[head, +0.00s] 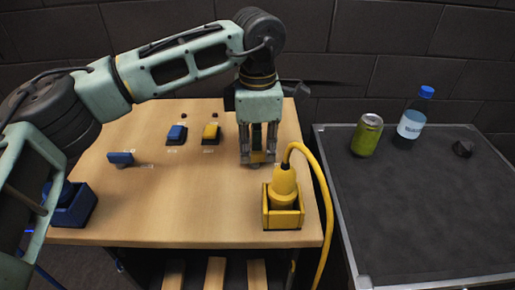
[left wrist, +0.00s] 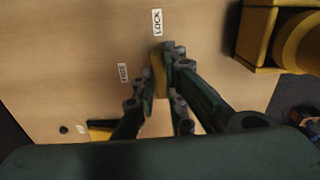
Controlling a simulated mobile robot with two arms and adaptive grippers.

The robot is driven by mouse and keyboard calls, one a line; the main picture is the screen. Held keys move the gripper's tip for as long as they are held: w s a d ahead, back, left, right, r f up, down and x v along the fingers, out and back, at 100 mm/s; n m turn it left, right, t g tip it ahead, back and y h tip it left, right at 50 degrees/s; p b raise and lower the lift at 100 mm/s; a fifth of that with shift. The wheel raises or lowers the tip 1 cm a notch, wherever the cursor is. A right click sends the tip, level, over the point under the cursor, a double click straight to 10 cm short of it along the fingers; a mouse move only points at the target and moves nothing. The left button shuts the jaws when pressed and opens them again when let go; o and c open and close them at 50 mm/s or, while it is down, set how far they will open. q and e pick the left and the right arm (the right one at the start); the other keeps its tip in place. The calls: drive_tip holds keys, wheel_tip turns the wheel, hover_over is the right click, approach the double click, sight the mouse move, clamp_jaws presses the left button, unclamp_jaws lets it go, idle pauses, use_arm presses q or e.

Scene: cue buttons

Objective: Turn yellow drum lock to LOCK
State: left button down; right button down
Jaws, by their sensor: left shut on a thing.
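The yellow drum lock shows in the left wrist view as a narrow yellow handle (left wrist: 158,72) between my left gripper's fingers. One end of it lies near the printed LOCK label (left wrist: 157,21). The FREE label (left wrist: 123,72) is to the left of it. My left gripper (head: 258,160) points down at the wooden table and is shut on the handle; it also shows in the left wrist view (left wrist: 160,85). In the head view the gripper hides the handle. My right gripper is not in view.
A yellow box (head: 283,219) with a yellow plug and cable (head: 326,200) stands just in front of the gripper. Yellow (head: 211,132) and blue (head: 177,133) buttons and a blue handle (head: 120,158) are to the left. A dark side table (head: 420,220) holds a can (head: 367,136) and a bottle (head: 412,120).

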sight(257, 152)
use_arm(q)
drive_tip(key=shift+r+m, duration=0.1)
drive_tip(key=shift+m, duration=0.3)
drive_tip(key=c, duration=1.8)
unclamp_jaws()
wheel_tip(257, 152, up, 12)
